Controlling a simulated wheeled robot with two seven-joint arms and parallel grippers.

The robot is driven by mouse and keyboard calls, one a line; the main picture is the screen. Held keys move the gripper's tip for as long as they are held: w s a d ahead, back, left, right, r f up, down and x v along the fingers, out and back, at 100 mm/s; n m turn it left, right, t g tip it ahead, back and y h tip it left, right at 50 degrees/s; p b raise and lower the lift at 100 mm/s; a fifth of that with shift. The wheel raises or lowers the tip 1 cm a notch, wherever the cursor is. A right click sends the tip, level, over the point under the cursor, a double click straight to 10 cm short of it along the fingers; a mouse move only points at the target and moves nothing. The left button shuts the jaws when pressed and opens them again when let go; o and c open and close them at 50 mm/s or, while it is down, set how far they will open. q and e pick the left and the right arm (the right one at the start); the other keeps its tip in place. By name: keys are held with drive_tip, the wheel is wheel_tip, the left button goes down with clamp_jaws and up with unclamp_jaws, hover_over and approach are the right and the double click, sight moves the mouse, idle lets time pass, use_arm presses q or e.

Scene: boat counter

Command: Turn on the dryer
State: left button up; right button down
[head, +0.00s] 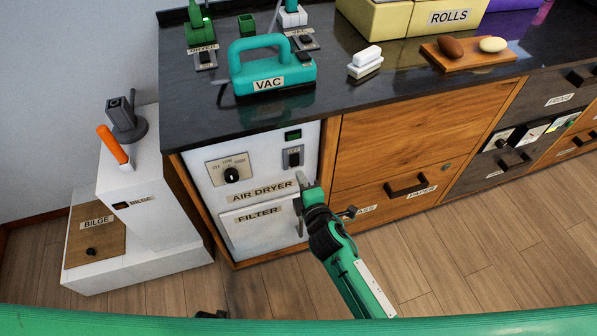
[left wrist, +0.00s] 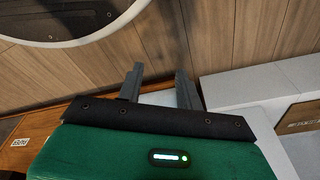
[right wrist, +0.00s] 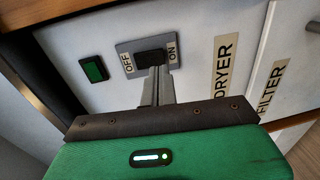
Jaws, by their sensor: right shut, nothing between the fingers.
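The air dryer (head: 265,215) is a white panel set in the counter front at the left. Its dark rocker switch (head: 293,158) sits on a grey plate under a dark green indicator (head: 293,135). The switch also shows in the right wrist view (right wrist: 150,57), between the OFF and ON labels. My right gripper (right wrist: 157,73) is shut and empty. In that view its fingertips overlap the lower edge of the switch; I cannot tell if they touch. In the head view the right gripper (head: 302,183) is just below the switch. My left gripper (left wrist: 158,78) is open and empty.
A selector knob (head: 231,175) and the FILTER panel (head: 258,224) share the dryer front. Wooden drawers (head: 415,115) stand to its right, a white bilge box (head: 150,205) to its left. A teal VAC (head: 270,70) is on the counter. The floor in front is largely clear.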

sight(295, 165)
use_arm(q)
drive_tip(key=shift+w+r, duration=0.1)
drive_tip(key=shift+w, duration=0.15)
use_arm(e)
drive_tip(key=shift+x, duration=1.55)
drive_tip(key=shift+w+f+b, duration=0.1)
drive_tip(key=shift+f+b, duration=0.1)
drive_tip(key=shift+b, duration=0.7)
drive_tip(key=shift+r, duration=0.15)
use_arm(q)
drive_tip(key=r, duration=0.1)
drive_tip(key=w+r, duration=0.1)
drive_tip(key=r, duration=0.1)
drive_tip(key=shift+w+d+r, duration=0.25)
drive_tip(key=shift+r, duration=0.1)
